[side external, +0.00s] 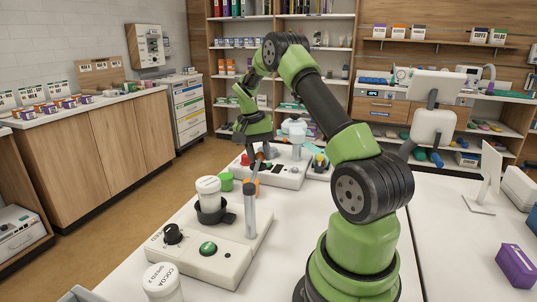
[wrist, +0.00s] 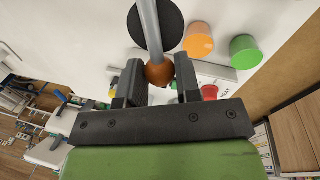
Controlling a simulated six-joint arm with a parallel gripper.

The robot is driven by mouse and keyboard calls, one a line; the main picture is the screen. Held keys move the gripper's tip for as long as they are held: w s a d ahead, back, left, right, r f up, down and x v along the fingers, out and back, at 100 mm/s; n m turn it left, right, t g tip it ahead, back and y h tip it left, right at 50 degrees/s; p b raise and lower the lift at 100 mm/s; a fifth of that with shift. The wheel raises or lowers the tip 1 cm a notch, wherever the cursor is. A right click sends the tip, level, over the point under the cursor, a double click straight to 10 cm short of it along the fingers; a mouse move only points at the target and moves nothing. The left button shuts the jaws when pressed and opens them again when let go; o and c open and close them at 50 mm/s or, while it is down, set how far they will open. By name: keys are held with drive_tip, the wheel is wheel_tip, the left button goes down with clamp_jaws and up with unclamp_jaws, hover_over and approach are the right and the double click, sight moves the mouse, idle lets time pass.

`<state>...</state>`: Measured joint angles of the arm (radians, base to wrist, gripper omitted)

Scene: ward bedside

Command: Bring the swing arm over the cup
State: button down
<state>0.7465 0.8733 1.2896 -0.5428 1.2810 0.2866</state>
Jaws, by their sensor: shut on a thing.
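In the wrist view, my gripper (wrist: 160,82) has its two dark fingers around a brown-orange ball (wrist: 160,73) at the end of a grey rod (wrist: 150,30), which looks like the swing arm. The rod runs up out of frame, crossing a dark disc (wrist: 163,28) behind it. In the side view, my gripper (side external: 257,153) is low over the table beyond the grey post (side external: 250,212); the ball is not clear there. A green cup (side external: 226,182) and an orange one (side external: 250,187) stand near the post. I cannot tell which cup is the task's.
A white canister (side external: 208,187) sits in a dark holder on the dispenser base (side external: 205,265), which has a black knob and green button. A second labelled canister (side external: 162,283) stands in front. A white unit (side external: 285,174) with a red knob lies beyond.

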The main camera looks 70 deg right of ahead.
drive_tip(key=shift+w+a+n+t+h, duration=0.4)
drive_tip(key=shift+w+a+n+t, duration=0.05)
drive_tip(key=shift+w+a+n, duration=2.65)
drive_tip(key=shift+w+a+n+t+h, duration=0.45)
drive_tip(key=shift+w+a+n, duration=2.45)
drive_tip(key=shift+n, duration=0.4)
drive_tip(key=shift+a, duration=0.2)
drive_tip(key=c, duration=0.8)
unclamp_jaws()
drive_tip(key=v, duration=1)
drive_tip(key=shift+d, duration=0.1)
